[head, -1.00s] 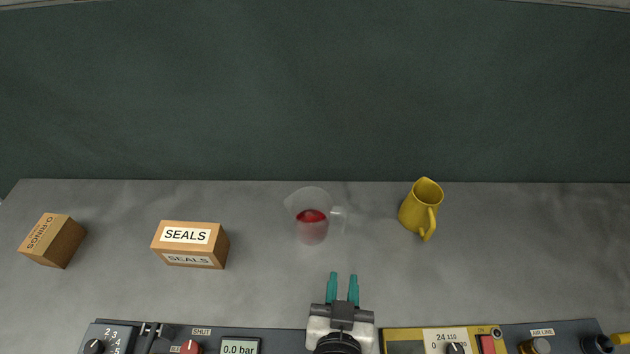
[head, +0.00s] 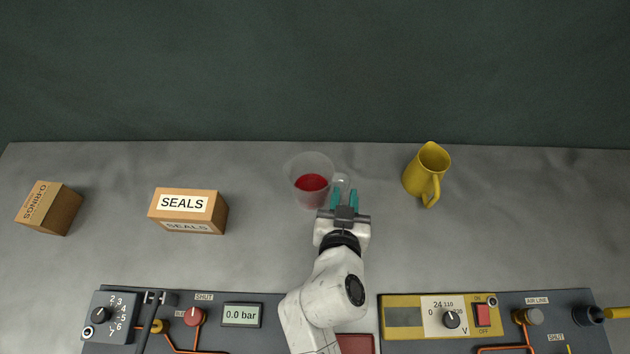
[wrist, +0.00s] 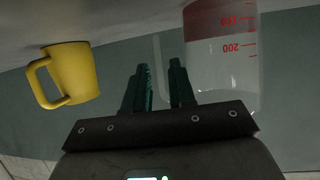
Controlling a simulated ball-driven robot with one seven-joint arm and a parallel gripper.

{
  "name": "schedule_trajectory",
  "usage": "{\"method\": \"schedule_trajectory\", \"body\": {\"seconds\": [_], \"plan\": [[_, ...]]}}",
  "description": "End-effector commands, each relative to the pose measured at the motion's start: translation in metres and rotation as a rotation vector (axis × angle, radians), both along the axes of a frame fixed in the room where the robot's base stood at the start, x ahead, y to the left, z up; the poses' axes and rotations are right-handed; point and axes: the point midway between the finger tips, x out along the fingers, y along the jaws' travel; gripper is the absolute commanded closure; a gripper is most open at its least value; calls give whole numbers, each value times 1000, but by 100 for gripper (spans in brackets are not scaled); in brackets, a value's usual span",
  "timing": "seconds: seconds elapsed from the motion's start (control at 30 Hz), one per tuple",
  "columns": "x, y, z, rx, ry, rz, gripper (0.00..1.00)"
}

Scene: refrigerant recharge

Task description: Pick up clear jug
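The clear jug (head: 311,167) is see-through, holds red liquid and stands on the grey bench with its handle to the right. In the wrist view the jug (wrist: 222,65) is at the right, upside down in the picture, with red scale marks. My gripper (head: 345,197) is at the handle side of the jug, low over the bench. In the wrist view the two teal fingers (wrist: 158,78) are apart, and the pale handle strip shows in the gap between them. I cannot tell whether either finger touches it.
A yellow jug (head: 424,170) stands to the right of my gripper; it also shows in the wrist view (wrist: 76,74). A SEALS box (head: 188,211) and an O-RINGS box (head: 50,208) are on the left. Control panels (head: 403,342) line the front edge. A dark wall stands behind.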

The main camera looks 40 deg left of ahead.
Motion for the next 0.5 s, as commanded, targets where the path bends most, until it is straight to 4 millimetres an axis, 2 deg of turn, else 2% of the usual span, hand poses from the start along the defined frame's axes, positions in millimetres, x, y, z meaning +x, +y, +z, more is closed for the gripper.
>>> {"method": "schedule_trajectory", "body": {"seconds": [0.23,0.5], "plan": [[24,13,-14,-1,-1,-1,75],[30,17,-18,0,0,0,75]]}}
